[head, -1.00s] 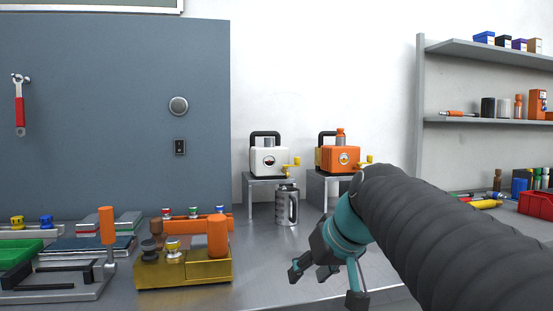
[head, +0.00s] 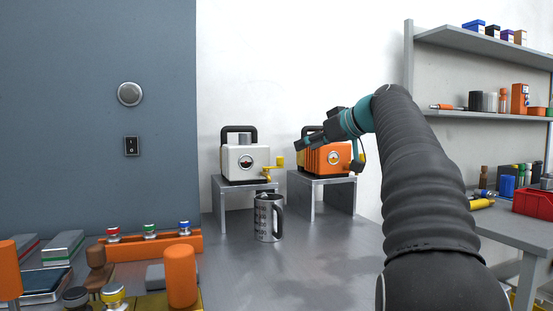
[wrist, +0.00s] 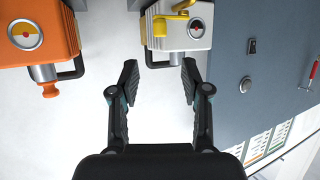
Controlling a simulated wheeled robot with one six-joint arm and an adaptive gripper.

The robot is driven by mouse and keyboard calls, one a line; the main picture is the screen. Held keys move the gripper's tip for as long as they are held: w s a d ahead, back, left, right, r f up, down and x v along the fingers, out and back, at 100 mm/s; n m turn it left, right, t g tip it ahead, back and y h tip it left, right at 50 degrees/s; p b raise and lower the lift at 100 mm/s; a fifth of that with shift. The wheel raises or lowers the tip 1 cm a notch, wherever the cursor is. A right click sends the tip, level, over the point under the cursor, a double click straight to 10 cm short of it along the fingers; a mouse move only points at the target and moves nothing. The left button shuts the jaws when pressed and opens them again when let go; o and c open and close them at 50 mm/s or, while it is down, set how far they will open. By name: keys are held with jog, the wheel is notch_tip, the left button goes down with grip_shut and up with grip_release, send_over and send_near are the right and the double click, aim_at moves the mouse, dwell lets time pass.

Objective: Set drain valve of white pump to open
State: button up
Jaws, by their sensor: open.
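The white pump (head: 243,163) has a black handle, a round gauge and a yellow drain valve (head: 272,170) at its lower right. It stands on a small metal stand (head: 225,192). In the wrist view, turned upside down, the white pump (wrist: 191,33) and its yellow valve (wrist: 174,18) are at the top centre. My gripper (wrist: 160,68) is open and empty, its fingertips below the valve in that picture and apart from it. In the head view my gripper (head: 312,140) is right of the white pump and above the valve, in front of the orange pump.
The orange pump (head: 340,160), partly hidden by my gripper, stands on another stand (head: 345,195) at the right. The bench (head: 320,255) right of the mug is clear. Shelves (head: 480,117) are further right.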

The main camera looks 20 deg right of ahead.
aim_at(280, 158)
jog(key=p+x, duration=0.1)
jog(key=x, duration=1)
jog(key=shift+w+a+f, duration=0.15)
jog(key=shift+w+f, duration=0.05)
jog(key=shift+w, duration=0.1)
grip_shut()
